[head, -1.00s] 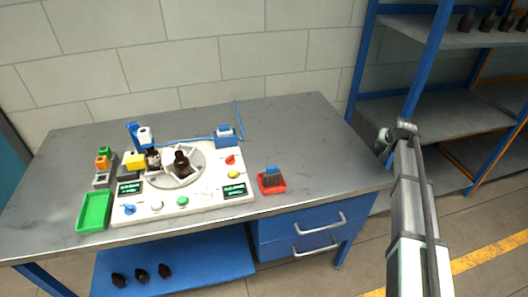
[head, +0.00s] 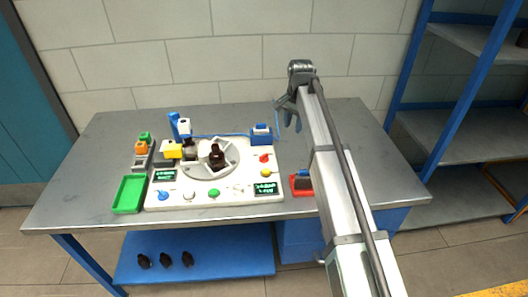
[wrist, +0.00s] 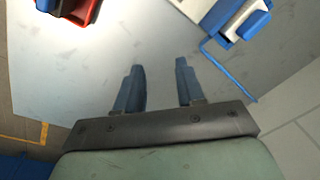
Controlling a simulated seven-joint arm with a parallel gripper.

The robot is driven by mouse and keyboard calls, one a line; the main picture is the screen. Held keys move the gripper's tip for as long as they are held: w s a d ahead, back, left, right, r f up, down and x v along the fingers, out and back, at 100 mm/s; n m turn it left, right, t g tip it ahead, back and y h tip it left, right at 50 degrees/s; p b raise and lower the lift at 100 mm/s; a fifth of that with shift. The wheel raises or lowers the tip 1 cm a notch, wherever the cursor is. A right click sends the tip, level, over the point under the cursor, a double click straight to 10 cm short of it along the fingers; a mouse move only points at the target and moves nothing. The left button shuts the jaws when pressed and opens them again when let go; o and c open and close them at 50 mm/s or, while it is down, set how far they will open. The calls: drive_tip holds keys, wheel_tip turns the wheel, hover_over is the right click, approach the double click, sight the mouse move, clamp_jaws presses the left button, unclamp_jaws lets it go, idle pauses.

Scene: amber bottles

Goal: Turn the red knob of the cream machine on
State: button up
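The cream machine (head: 228,197) lies on the grey workbench, with a round bottle carousel in its middle. Its red knob (head: 264,157) is at the right side of the top, above a yellow knob (head: 265,172). My gripper (head: 291,118) is above the bench, to the right of and behind the red knob in the head view. In the wrist view, my gripper (wrist: 160,82) has its two fingers apart with nothing between them. The red knob is not visible in the wrist view; its exact angle is too small to tell.
A blue device (head: 261,136) with a blue cable stands behind the red knob. A red tray (head: 300,190) sits right of the machine, partly hidden by my arm. A green tray (head: 129,194) lies at left. The bench's right part (head: 375,165) is clear.

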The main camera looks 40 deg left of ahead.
wheel_tip(320, 180, up, 4)
drive_tip(key=f+h, duration=0.1)
hover_over(264, 154)
drive_tip(key=shift+g, duration=0.4)
wheel_tip(264, 154, down, 13)
drive_tip(key=shift+f, duration=0.15)
drive_tip(key=shift+d, duration=0.1)
clamp_jaws()
